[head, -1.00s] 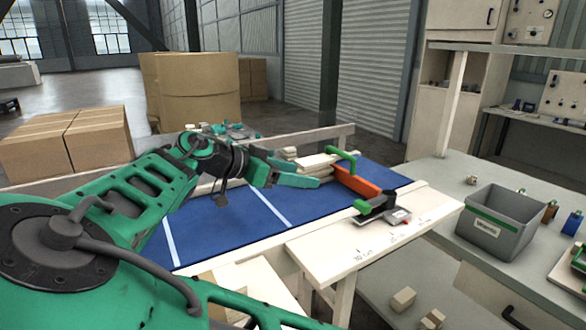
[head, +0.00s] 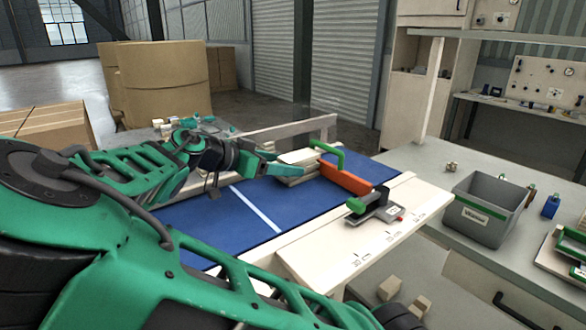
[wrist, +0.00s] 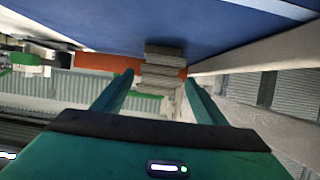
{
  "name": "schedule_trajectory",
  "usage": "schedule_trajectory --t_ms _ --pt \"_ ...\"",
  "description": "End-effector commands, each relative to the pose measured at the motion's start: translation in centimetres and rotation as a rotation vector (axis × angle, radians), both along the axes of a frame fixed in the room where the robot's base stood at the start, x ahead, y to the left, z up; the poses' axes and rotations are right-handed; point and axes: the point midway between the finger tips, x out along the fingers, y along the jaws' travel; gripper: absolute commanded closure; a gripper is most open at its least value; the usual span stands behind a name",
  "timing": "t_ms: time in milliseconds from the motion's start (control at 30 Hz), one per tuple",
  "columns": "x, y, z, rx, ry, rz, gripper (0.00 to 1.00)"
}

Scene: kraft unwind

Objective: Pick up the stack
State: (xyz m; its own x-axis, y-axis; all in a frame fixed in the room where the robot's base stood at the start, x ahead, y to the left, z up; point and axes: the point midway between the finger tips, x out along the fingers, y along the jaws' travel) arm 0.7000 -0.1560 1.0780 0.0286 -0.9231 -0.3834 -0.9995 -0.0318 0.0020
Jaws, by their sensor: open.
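The stack (head: 297,163) is several flat pale pieces piled on the blue belt surface, against an orange block with a green handle. It also shows in the wrist view (wrist: 162,68), between and beyond the two fingers. My gripper (head: 277,164) reaches in from the left with its teal fingers at the near left side of the stack. In the wrist view my gripper (wrist: 158,90) is open, with one finger on each side of the stack. I cannot tell whether either finger touches it.
The orange block (head: 345,178) stands just right of the stack. A green-handled stop device (head: 375,207) sits on the white marked ledge (head: 350,245). A grey bin (head: 486,210) stands on the right bench. The near part of the blue belt (head: 215,222) is clear.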

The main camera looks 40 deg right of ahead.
Motion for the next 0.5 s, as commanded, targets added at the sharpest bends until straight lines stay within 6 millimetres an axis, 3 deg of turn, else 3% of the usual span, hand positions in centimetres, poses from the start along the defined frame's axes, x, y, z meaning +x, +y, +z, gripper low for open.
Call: schedule_trajectory --t_ms 333,500 --pt "0.2 -4.0 -1.3 0.002 0.001 -0.004 0.34" --pt "0.3 -4.9 -1.7 0.0 0.0 0.0 0.34"
